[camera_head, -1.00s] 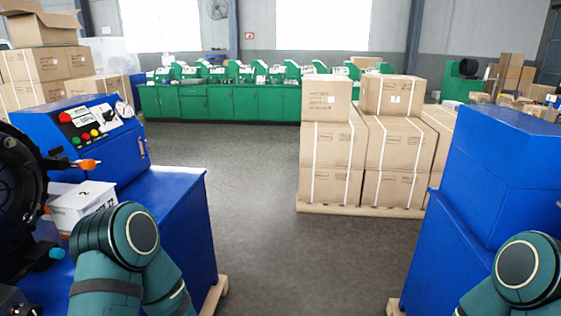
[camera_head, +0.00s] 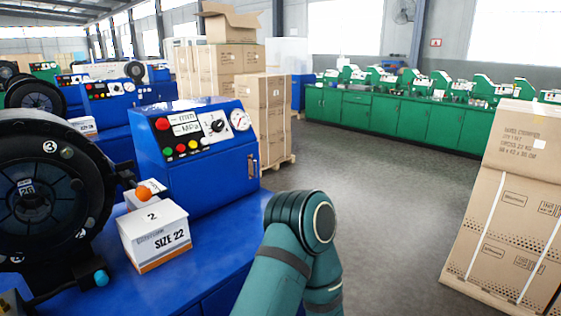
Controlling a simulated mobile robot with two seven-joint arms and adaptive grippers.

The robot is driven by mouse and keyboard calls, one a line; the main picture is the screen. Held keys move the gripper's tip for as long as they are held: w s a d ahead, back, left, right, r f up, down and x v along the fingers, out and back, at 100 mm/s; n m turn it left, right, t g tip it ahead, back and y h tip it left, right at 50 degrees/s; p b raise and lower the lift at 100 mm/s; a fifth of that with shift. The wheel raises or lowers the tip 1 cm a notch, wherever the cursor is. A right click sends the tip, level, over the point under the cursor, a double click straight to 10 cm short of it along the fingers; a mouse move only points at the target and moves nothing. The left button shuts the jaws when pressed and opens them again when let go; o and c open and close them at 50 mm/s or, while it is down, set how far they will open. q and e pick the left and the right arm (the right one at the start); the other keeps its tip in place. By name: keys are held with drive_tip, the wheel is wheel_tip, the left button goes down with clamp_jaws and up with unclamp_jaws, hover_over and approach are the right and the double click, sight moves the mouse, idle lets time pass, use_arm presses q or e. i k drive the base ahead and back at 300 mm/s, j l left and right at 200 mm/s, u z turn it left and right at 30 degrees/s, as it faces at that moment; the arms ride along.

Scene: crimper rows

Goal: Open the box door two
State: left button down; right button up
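A white box (camera_head: 154,237) marked "2" and "SIZE 22" sits on the blue workbench (camera_head: 215,262), right of the black crimper head. A second white box (camera_head: 147,192) stands behind it, partly hidden by an orange knob. A blue control box (camera_head: 190,150) stands at the back of the bench, with a small handle on its right side. I cannot tell which of these carries door two. One of my green arms reaches in at bottom centre, right of the white boxes and apart from them. Neither gripper is in view.
The round black crimper head (camera_head: 45,190) fills the left side, with a cyan-tipped lever (camera_head: 101,277) near the white box. Cartons (camera_head: 515,205) stand at right and behind the bench. Grey floor (camera_head: 385,190) between them is open.

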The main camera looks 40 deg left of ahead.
sight(201, 187)
drive_tip(key=i+u, duration=0.25)
drive_tip(key=i, duration=0.2)
drive_tip(key=i+l+u, duration=0.2)
drive_tip(key=i, duration=0.2)
drive_tip(key=i+l+u, duration=0.25)
drive_tip(key=i, duration=0.15)
drive_tip(key=i+l+u, duration=0.25)
drive_tip(key=i+u, duration=0.2)
drive_tip(key=i+l+u, duration=0.25)
drive_tip(key=l+u, duration=0.15)
